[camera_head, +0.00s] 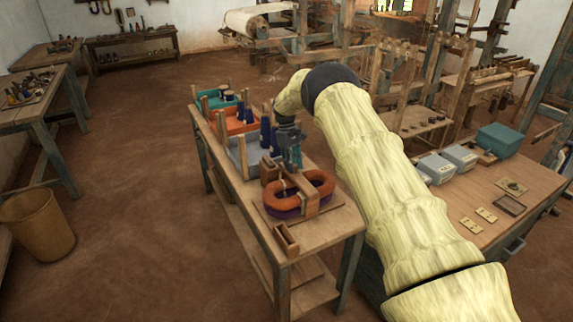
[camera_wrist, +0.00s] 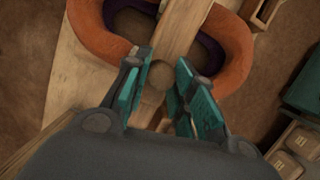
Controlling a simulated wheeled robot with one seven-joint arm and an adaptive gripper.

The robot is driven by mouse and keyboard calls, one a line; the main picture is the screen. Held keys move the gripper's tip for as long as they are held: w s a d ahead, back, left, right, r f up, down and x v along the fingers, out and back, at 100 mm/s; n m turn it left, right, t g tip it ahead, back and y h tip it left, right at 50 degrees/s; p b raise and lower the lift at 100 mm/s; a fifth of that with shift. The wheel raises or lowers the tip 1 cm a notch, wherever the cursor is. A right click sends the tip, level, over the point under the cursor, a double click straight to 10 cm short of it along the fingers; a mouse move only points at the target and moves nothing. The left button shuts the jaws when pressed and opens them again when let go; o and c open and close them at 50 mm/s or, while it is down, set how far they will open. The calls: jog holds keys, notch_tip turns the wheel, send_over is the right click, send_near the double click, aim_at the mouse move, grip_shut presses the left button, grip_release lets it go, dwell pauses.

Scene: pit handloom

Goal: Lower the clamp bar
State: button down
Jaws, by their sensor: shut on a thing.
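The clamp bar (camera_head: 309,201) is a flat wooden bar lying across an orange and dark purple ring-shaped bundle (camera_head: 320,183) on a wooden board at the near end of a narrow table. In the wrist view the bar (camera_wrist: 182,28) runs over the middle of the orange bundle (camera_wrist: 237,42). My gripper (camera_head: 289,165) points down at the bar's far end. In the wrist view its teal fingers (camera_wrist: 160,78) are on either side of a rounded wooden end of the bar, shut on it. The exact finger contact and any gap under the bar are hidden.
The narrow table (camera_head: 341,222) also holds a grey tray (camera_head: 245,158), an orange tray (camera_head: 232,122), dark blue cones (camera_head: 265,132) and a small wooden box (camera_head: 285,240). A workbench (camera_head: 464,196) with grey boxes stands to the right. The floor on the left is mostly clear.

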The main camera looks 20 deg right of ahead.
jog(key=shift+s+d+f, duration=0.1)
jog(key=shift+f, duration=0.1)
jog(key=c, duration=1.2)
grip_release()
jog(key=shift+d, duration=0.1)
jog(key=shift+o, duration=0.2)
jog(key=shift+r, duration=0.1)
jog(key=shift+w+r, duration=0.2)
jog(key=v, duration=1.1)
jog(key=shift+r, duration=0.15)
